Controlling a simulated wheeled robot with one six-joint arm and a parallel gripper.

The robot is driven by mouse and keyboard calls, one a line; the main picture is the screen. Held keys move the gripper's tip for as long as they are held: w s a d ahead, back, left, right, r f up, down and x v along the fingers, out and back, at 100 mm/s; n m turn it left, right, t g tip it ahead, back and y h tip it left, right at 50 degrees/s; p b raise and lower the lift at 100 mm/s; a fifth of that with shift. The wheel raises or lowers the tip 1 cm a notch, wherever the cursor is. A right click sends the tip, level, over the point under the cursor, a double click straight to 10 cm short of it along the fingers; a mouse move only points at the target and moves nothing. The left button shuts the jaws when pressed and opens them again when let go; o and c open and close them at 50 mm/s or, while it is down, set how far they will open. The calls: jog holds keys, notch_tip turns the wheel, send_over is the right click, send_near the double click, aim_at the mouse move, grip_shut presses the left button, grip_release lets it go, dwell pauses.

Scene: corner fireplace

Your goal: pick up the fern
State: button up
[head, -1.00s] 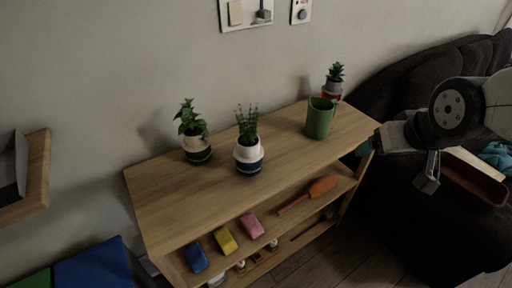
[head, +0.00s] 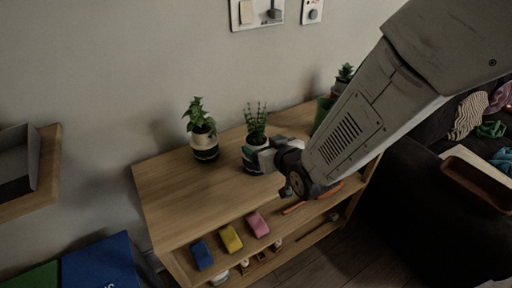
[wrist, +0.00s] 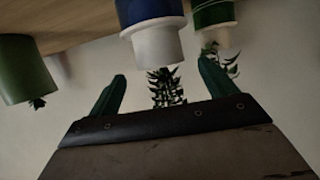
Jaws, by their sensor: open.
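The fern, which I take to be the plant with upright feathery fronds (head: 256,119), stands in a white and blue pot (head: 250,167) on the wooden shelf top. My gripper (head: 267,157) is at the right front side of this pot and hides part of it. The wrist view is upside down: the white and blue pot (wrist: 154,30) is at top centre, with its fronds (wrist: 166,88) hanging below. My gripper's two green fingers (wrist: 162,88) are open, spread to either side of the fronds. I cannot tell whether they touch the plant.
A leafy plant in a green and white pot (head: 204,147) stands to the left. A green cup (wrist: 20,70) and a small succulent (head: 345,73) are on the right side. A shelf below holds blue (head: 202,255), yellow (head: 231,239) and pink (head: 257,224) blocks. The left shelf top is clear.

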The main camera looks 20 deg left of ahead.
aim_at(260, 142)
jog(key=shift+x, duration=2)
jog(key=c, duration=1.2)
jog(key=shift+r, duration=0.15)
